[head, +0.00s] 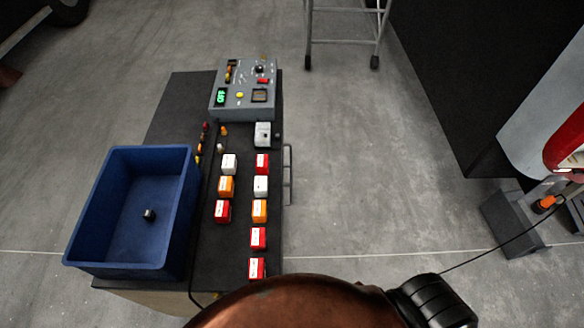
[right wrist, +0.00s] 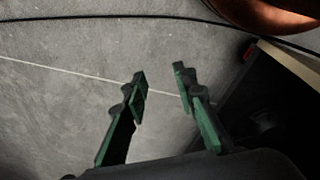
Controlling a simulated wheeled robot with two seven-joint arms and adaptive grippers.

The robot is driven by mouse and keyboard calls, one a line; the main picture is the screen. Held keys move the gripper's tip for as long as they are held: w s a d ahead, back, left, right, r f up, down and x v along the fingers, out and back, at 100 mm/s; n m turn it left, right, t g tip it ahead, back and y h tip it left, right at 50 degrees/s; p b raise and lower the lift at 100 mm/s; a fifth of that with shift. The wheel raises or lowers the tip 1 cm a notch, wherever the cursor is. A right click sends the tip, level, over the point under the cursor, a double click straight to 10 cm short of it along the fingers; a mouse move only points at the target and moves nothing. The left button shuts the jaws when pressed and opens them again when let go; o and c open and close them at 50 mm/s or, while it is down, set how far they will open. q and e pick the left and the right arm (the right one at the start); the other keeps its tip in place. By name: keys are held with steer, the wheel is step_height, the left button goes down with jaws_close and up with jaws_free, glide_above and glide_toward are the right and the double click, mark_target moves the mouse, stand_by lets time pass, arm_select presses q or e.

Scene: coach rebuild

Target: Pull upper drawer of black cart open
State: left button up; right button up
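The black cart (head: 262,225) stands left of centre in the head view, seen from above. A grey bar handle (head: 289,175) sticks out from its right side. The drawer fronts are hidden from this angle, so I cannot tell whether the upper drawer is open. My right gripper (right wrist: 160,70) shows in the right wrist view with its green fingers apart and nothing between them. The floor is behind the fingers, and a dark body with a pale edge (right wrist: 290,62) is to their right. My left gripper is not in view.
A blue bin (head: 118,250) with a small dark part, several red, white and orange boxes (head: 260,187) and a grey control panel (head: 243,97) are on the cart. A copper-coloured rounded shape covers the bottom of the head view.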

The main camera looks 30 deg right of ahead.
steer(key=w+d+r+t+b, duration=0.1)
steer(key=w+r+b, duration=0.35)
steer(key=r, duration=0.45)
steer(key=w+r+t+b, duration=0.1)
steer(key=w+r+b, duration=0.35)
steer(key=r, duration=0.45)
steer(key=n+t, duration=0.8)
steer(key=t, duration=0.4)
glide_toward(291, 164)
steer(key=s+a+f, duration=0.1)
steer(key=s+f, duration=0.2)
steer(key=f, duration=0.7)
steer(key=w+r+t, duration=0.1)
steer(key=w+r, duration=0.1)
steer(key=w, duration=0.2)
steer(key=w+d+r+n+t+h+b, duration=0.1)
steer(key=w+r+t, duration=0.1)
steer(key=w, duration=0.2)
steer(key=w+r+t+b, duration=0.1)
steer(key=w+r, duration=0.2)
steer(key=w, duration=0.2)
steer(key=shift+d+r+t+h, duration=0.1)
steer(key=shift+d+t+h, duration=0.1)
steer(key=shift+t+h, duration=0.15)
